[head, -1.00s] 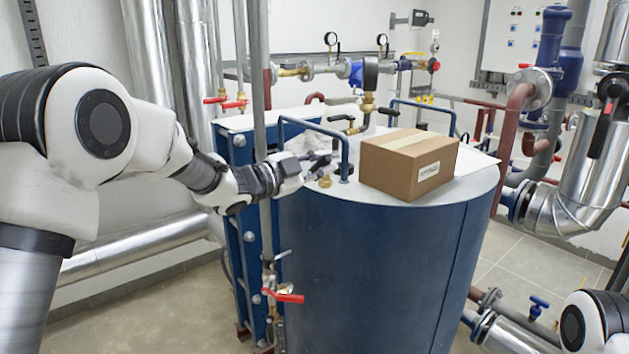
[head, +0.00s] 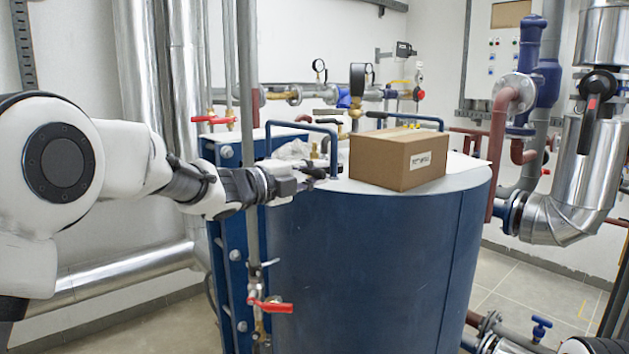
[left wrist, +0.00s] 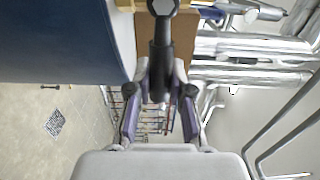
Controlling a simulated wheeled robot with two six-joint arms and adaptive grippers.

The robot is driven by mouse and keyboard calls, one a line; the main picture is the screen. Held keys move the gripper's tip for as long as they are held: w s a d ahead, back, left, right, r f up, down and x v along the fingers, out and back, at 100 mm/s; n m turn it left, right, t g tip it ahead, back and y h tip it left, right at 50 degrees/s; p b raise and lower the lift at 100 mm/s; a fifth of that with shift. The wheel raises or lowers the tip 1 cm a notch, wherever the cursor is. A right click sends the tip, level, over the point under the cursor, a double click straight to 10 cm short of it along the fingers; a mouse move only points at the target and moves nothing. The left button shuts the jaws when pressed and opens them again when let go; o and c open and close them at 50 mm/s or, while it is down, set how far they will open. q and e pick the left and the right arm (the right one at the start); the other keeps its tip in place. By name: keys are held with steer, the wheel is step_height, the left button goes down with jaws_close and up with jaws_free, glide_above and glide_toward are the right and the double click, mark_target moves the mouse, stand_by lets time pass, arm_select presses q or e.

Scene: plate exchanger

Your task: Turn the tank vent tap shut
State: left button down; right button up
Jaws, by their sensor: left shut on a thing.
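The vent tap shows in the left wrist view as a black lever (left wrist: 160,52) with a hex nut at its upper end. My left gripper (left wrist: 160,82) has its fingers on either side of the lever's free end and is shut on it. In the head view my left gripper (head: 318,172) is at the near left edge of the tank top (head: 462,176), beside the blue lifting handle (head: 334,150). The tap's body is mostly hidden there by the gripper and handle, so I cannot tell the lever's angle. My right gripper is out of view.
A cardboard box (head: 400,160) sits on the tank top, right of my left gripper. A black gauge (head: 357,80) rises behind the box.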

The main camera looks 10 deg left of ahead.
arm_select(q)
steer(key=shift+r, duration=0.1)
stand_by(0.3)
steer(key=c, duration=1)
jaws_free()
steer(key=shift+w+d, duration=0.1)
steer(key=shift+w, duration=0.05)
steer(key=v, duration=1.2)
